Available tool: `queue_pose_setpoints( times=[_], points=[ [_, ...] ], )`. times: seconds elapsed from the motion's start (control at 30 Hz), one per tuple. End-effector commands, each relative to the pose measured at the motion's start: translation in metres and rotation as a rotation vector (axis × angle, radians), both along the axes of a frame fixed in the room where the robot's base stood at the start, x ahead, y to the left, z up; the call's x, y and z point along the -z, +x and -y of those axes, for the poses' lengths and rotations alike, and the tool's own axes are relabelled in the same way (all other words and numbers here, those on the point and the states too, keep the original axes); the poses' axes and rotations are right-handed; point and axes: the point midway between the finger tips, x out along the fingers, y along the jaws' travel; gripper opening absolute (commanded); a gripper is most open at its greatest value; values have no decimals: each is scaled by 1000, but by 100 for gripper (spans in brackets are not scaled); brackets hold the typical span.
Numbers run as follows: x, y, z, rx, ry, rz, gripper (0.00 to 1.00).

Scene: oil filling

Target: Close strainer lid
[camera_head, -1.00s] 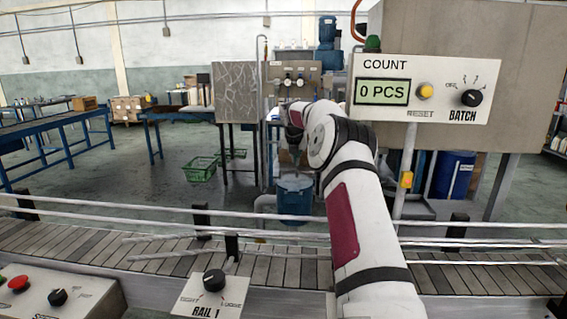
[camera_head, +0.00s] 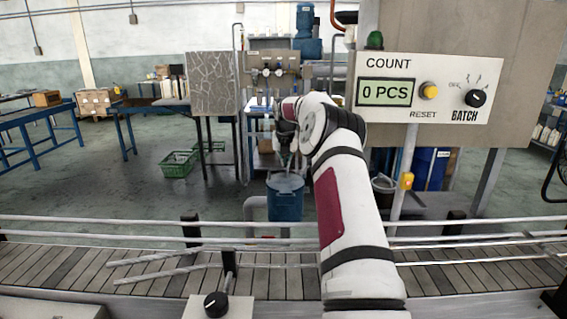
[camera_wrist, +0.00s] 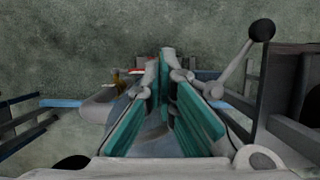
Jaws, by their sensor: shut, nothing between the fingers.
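The strainer appears to be the blue cylindrical body (camera_head: 286,204) beyond the conveyor, in the middle of the head view. Its paler top (camera_head: 285,183) is small here, and I cannot tell the lid's angle. My gripper (camera_head: 286,160) points down just above that top. In the wrist view my gripper (camera_wrist: 166,55) has its teal-padded fingers meeting at the tips, with nothing held. A blue surface (camera_wrist: 150,138), likely the strainer, shows behind and between the fingers, partly hidden by them. I cannot tell whether the fingers touch it.
A grey pipe (camera_head: 254,208) stands left of the strainer; a lever with a black ball knob (camera_wrist: 261,29) is right of the fingers. The conveyor (camera_head: 150,272) and its rails cross in front. The COUNT panel (camera_head: 430,100) stands right of my arm. Green crates (camera_head: 179,163) lie on the floor.

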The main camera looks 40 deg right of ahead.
Motion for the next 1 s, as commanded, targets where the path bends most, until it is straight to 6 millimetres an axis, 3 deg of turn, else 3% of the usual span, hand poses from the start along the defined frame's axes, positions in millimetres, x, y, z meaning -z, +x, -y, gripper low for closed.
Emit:
queue_pose_setpoints(
  times=[0.37,0.8,1.0],
  points=[
    [-7,-1,-1,0,-2,1,0],
    [-81,-22,-22,0,-2,1,0],
    [-104,-29,-29,1,0,1,0]
  ],
)
